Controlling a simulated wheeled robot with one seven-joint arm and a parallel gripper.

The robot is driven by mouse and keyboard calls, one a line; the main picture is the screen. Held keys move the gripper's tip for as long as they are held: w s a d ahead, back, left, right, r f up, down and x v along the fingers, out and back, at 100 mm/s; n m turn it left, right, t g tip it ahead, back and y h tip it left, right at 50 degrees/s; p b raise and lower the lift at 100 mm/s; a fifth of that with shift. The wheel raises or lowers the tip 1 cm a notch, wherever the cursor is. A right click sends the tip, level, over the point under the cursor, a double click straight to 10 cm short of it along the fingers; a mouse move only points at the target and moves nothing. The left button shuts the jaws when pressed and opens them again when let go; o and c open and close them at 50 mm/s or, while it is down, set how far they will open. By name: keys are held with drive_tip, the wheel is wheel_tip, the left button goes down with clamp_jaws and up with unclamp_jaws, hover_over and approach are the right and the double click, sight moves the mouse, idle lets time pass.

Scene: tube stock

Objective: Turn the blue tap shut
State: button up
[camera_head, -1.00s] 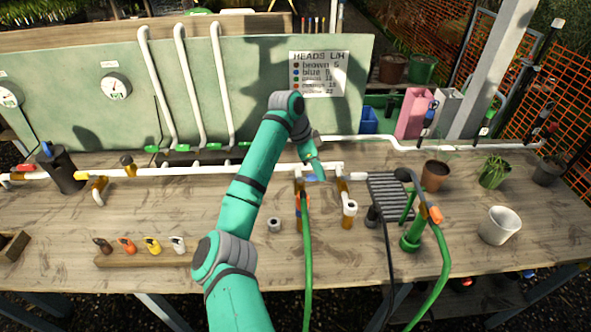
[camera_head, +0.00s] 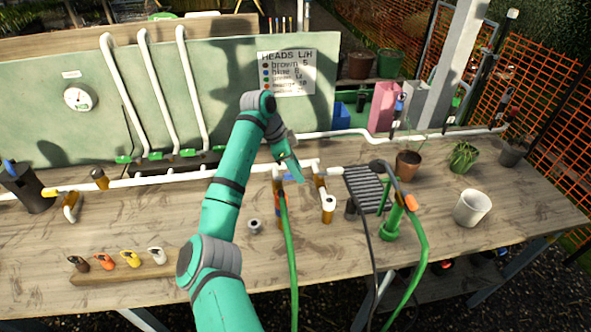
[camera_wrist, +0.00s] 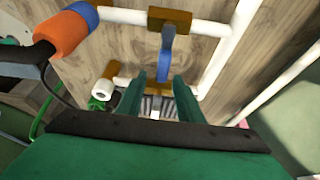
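The blue tap (camera_wrist: 166,52) has a blue lever on a brown-yellow fitting (camera_wrist: 168,19) in the white pipework. In the head view only a little of the blue tap (camera_head: 291,178) shows, partly hidden by my gripper (camera_head: 296,174). In the wrist view my gripper (camera_wrist: 160,78) is open, with its two teal fingers apart. The lever's free end appears between the fingertips. I cannot tell whether either finger touches it.
An orange-and-blue hose connector (camera_wrist: 66,32) is near the gripper, with a green hose (camera_head: 290,250) hanging from it. A white-capped outlet (camera_head: 328,204) stands to its right.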

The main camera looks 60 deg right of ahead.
drive_tip(key=shift+w, duration=0.1)
drive_tip(key=v, duration=1)
drive_tip(key=shift+a+r, duration=0.15)
drive_tip(key=shift+r, duration=0.2)
drive_tip(key=shift+w, duration=0.1)
